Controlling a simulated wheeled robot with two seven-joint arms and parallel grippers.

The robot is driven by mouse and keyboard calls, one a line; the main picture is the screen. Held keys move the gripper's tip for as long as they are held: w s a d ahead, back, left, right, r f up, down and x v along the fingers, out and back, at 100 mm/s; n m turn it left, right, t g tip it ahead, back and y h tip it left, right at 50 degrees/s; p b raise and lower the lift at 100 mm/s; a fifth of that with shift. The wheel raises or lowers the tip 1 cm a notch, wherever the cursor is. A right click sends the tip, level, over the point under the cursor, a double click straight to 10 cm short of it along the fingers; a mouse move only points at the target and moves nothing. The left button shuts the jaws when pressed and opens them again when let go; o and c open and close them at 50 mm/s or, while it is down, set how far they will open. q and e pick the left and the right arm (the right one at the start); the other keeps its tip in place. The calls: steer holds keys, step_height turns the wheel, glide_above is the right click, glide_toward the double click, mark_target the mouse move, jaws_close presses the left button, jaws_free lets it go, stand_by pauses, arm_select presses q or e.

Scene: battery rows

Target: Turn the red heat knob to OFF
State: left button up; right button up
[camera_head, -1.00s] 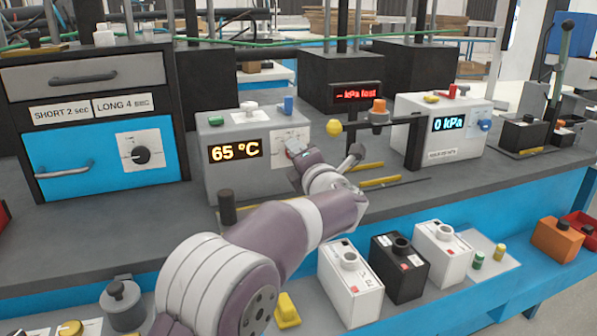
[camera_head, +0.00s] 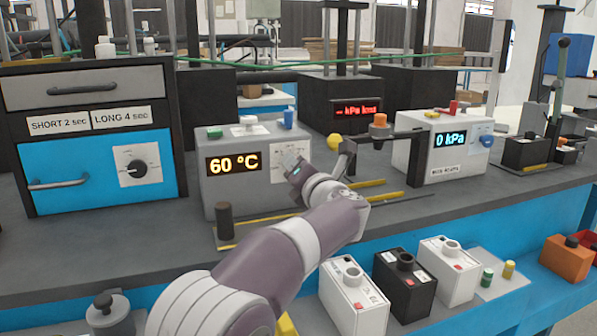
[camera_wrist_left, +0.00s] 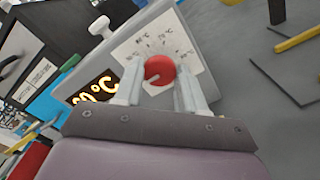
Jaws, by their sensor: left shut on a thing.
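The red heat knob (camera_wrist_left: 159,70) sits on a white dial plate (camera_wrist_left: 150,42) on the front of the grey heater box (camera_head: 230,190). In the left wrist view its pointer mark faces the lower left. My left gripper (camera_wrist_left: 160,88) has one finger on each side of the knob and is shut on it. In the head view the left gripper (camera_head: 296,170) is at the dial, and the knob is hidden behind it. The box's orange display (camera_head: 233,164) reads 60 °C. My right gripper is not in view.
A black post (camera_head: 224,221) stands in front of the box. A bar with a yellow ball (camera_head: 334,142) is close to the right of my wrist. The pressure box (camera_head: 425,165) reading 0 kPa stands further right. White and black batteries sit on the lower shelf.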

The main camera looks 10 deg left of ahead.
arm_select(q)
steer(key=o, duration=1)
steer(key=shift+o, duration=0.2)
steer(key=p+v, duration=0.1)
steer(key=v, duration=1.1)
steer(key=shift+s+d, duration=0.2)
steer(key=shift+s, duration=0.05)
